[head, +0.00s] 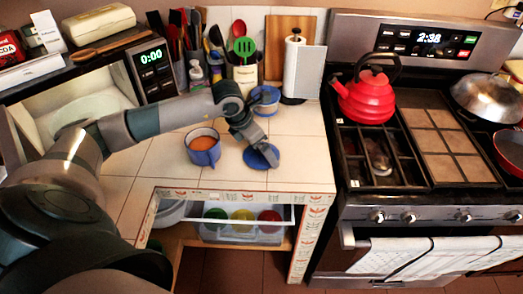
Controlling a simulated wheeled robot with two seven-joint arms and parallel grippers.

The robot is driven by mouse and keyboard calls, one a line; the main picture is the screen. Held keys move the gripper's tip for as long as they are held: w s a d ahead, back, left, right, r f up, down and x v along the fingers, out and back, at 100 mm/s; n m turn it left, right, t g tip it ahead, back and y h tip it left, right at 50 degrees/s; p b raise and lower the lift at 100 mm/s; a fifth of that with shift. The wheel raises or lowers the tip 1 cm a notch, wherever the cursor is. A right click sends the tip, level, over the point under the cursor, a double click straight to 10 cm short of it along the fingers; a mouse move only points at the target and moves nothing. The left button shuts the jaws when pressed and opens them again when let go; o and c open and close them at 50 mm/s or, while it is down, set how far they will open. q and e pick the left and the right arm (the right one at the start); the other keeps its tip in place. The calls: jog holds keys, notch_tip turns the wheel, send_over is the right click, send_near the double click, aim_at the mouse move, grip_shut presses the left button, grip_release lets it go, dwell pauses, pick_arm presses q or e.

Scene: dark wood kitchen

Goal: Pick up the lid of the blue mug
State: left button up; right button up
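A blue mug (203,148) stands upright and uncovered on the tiled counter, with orange-brown contents showing. A round blue lid (262,158) is to the right of the mug, near the counter's front edge. My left gripper (264,148) reaches in from the left and is right at the lid, fingers pointing down onto its top. The fingers are small and dark here, so I cannot tell whether they are closed on the lid or whether it is lifted. My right gripper is not in view.
A blue container (265,101) stands behind my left wrist. Utensil holders (245,76) and a paper towel roll (297,70) line the back. An open microwave (75,100) is left; a stove with a red kettle (367,97) is right. An open drawer (240,230) sits below the counter.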

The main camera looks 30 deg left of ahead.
pick_arm(q)
jog(key=shift+w+f, duration=0.15)
jog(key=shift+f, duration=0.2)
jog(key=shift+c, duration=0.3)
jog(key=c, duration=0.8)
jog(key=shift+r, duration=0.1)
